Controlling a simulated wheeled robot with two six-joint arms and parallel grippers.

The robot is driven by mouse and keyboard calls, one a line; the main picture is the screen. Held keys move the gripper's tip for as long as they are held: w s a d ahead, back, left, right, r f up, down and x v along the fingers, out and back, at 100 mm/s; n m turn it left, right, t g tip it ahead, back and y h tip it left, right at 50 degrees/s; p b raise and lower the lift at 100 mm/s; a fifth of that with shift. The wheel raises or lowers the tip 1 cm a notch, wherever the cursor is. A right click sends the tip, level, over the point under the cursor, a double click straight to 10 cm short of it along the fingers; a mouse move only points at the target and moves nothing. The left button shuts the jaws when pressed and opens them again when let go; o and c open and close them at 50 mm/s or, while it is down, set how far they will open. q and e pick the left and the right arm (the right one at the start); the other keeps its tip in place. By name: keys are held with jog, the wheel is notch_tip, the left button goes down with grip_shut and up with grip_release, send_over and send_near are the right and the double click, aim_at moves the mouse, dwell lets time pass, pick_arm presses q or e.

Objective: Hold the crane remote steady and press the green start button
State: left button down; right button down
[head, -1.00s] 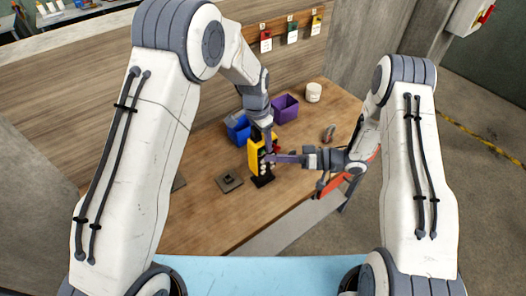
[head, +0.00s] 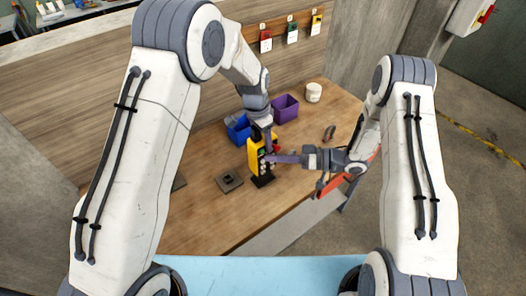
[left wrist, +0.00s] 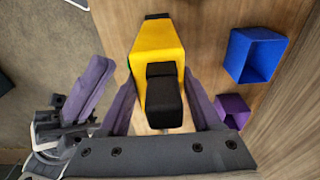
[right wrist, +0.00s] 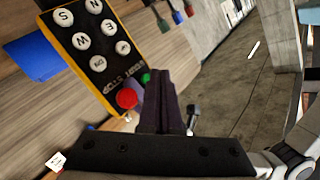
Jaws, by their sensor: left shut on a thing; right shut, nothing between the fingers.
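The yellow crane remote (head: 254,157) stands upright over the wooden table, its lower end at a black base (head: 263,181). My left gripper (left wrist: 161,88) is shut on its sides, one finger on each side. In the right wrist view the remote's black face (right wrist: 95,40) shows white lettered buttons, a red button (right wrist: 126,98) and a green button (right wrist: 145,78). My right gripper (right wrist: 158,76) is shut and empty, its fingertips right beside the green button and partly in front of it. I cannot tell whether they touch it.
A blue bin (head: 238,129) and a purple bin (head: 285,108) stand behind the remote, with a white cup (head: 313,92) farther right. A dark square plate (head: 230,181) lies left of the remote. Tags hang on the back wall. The table's front left is clear.

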pick_arm(q)
jog(key=shift+r, duration=0.1)
pick_arm(e)
jog(key=shift+w+a, duration=0.1)
jog(key=shift+w+a, duration=0.15)
jog(key=shift+w, duration=0.05)
jog(key=shift+w+a, duration=0.25)
jog(key=shift+w, duration=0.15)
dwell(1.0)
jog(key=shift+s, duration=0.1)
jog(key=shift+s+d, duration=0.5)
jog(key=shift+s, duration=0.15)
jog(key=shift+d, duration=0.1)
jog(key=s+d, duration=0.1)
jog(key=s, duration=0.1)
jog(key=s+d, duration=0.1)
jog(key=s, duration=0.1)
jog(key=shift+d, duration=0.4)
dwell(0.5)
